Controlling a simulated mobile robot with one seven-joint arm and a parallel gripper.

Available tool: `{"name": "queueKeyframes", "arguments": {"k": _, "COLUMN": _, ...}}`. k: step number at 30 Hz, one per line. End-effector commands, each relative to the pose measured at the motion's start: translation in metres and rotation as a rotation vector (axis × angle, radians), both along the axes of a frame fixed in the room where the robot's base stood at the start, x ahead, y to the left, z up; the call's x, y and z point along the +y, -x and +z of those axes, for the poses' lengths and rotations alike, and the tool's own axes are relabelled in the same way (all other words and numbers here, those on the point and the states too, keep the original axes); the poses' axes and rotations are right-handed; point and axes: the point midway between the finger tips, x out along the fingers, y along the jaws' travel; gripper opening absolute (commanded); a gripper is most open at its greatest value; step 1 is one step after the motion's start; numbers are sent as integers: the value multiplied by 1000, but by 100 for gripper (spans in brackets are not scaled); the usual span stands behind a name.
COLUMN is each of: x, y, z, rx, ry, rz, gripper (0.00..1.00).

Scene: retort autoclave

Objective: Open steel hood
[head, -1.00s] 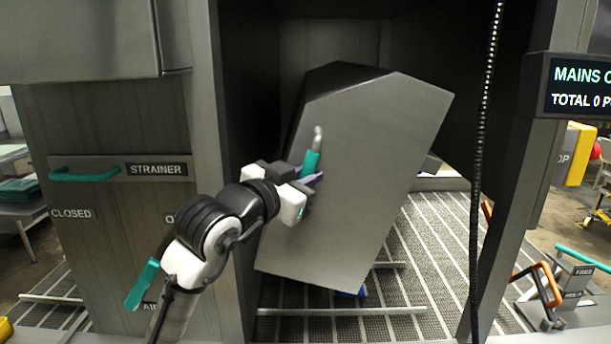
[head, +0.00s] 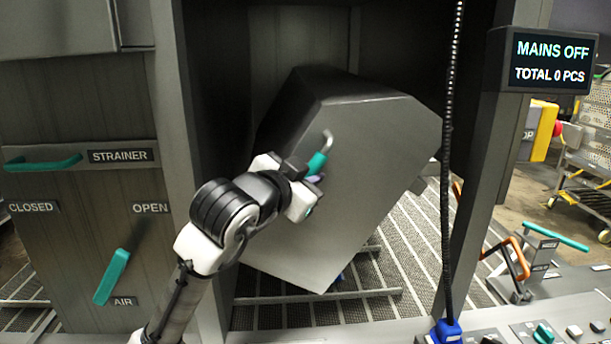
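The steel hood (head: 365,190) is a large grey metal box, tilted, inside the dark cabinet opening at the centre of the head view. A handle with a teal grip (head: 316,164) and a bent metal end stands on its front face. My gripper (head: 306,186) is at the lower end of this handle, against the hood's left part. The fingers are small and partly hidden by the wrist, so I cannot tell whether they are closed around the handle.
A black coiled cord (head: 447,170) hangs in front of the opening's right side. A STRAINER drawer with a teal handle (head: 42,163) and a teal AIR lever (head: 112,276) are at left. A MAINS OFF display (head: 551,62) is at right. Slatted grating lies below the hood.

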Motion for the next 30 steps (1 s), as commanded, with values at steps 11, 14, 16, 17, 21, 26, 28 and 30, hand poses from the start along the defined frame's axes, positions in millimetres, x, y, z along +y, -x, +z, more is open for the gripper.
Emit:
{"name": "queueKeyframes", "arguments": {"k": 11, "x": -2, "y": 1, "z": -2, "rx": 2, "ry": -4, "rz": -5, "gripper": 34}}
{"name": "queueKeyframes", "arguments": {"k": 14, "x": -2, "y": 1, "z": -2, "rx": 4, "ry": -4, "rz": -6, "gripper": 34}}
{"name": "queueKeyframes", "arguments": {"k": 16, "x": -3, "y": 1, "z": -2, "rx": 4, "ry": -4, "rz": -6, "gripper": 34}}
{"name": "queueKeyframes", "arguments": {"k": 17, "x": -3, "y": 1, "z": -2, "rx": 4, "ry": -4, "rz": -7, "gripper": 34}}
{"name": "queueKeyframes", "arguments": {"k": 21, "x": -2, "y": 3, "z": -2, "rx": 4, "ry": -4, "rz": -7, "gripper": 34}}
{"name": "queueKeyframes", "arguments": {"k": 26, "x": 9, "y": 18, "z": -1, "rx": 0, "ry": -4, "rz": -6, "gripper": 34}}
{"name": "queueKeyframes", "arguments": {"k": 28, "x": 17, "y": 29, "z": 1, "rx": -1, "ry": -4, "rz": -6, "gripper": 34}}
{"name": "queueKeyframes", "arguments": {"k": 30, "x": 27, "y": 43, "z": 3, "rx": -3, "ry": -4, "rz": -5, "gripper": 34}}
